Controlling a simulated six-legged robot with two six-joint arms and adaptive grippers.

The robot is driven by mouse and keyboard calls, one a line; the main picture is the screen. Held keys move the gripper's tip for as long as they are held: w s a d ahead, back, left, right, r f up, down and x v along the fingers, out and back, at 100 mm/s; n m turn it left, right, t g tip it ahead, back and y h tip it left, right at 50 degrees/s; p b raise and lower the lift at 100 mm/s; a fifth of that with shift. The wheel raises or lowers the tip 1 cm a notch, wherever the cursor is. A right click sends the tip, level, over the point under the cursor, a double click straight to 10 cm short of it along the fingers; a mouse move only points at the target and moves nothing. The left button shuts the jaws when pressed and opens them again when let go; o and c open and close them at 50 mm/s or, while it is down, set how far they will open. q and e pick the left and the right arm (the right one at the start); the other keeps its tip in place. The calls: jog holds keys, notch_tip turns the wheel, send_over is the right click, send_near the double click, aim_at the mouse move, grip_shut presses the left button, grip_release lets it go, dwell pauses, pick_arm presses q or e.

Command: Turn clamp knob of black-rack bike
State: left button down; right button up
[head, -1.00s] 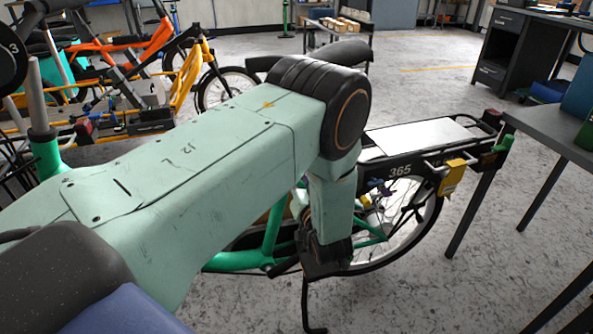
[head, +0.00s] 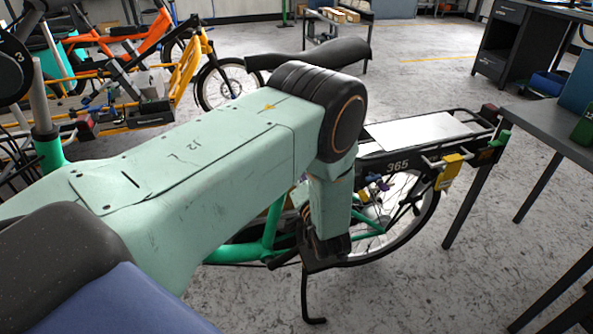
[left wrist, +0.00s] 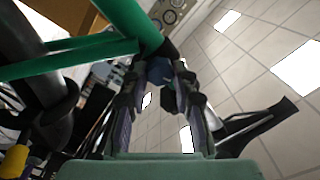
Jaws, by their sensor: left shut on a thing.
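The black-rack bike has a green frame (head: 268,240), a black saddle (head: 310,53) and a black rear rack (head: 380,164) marked 365. My left arm passes in front of its middle in the head view, with the forearm pointing down beside the rear wheel. That view hides my left fingers. In the left wrist view my left gripper (left wrist: 160,100) is shut on a small dark blue piece, the clamp knob (left wrist: 160,70), just under a green frame tube (left wrist: 95,40). The fingers hide part of the knob, so its turn angle cannot be told. My right gripper is not in view.
A grey bench (head: 548,125) stands close to the rack end at right. A yellow piece (head: 448,171) hangs on the rack. The kickstand (head: 305,290) stands below my wrist. Orange and yellow bikes are at back left.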

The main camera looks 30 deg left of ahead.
pick_arm(q)
jog(key=shift+f, duration=0.1)
dwell(0.3)
jog(key=c, duration=1.1)
grip_release()
jog(key=shift+o, duration=0.2)
jog(key=v, duration=0.7)
jog(key=shift+s+d, duration=0.15)
jog(key=shift+s, duration=0.05)
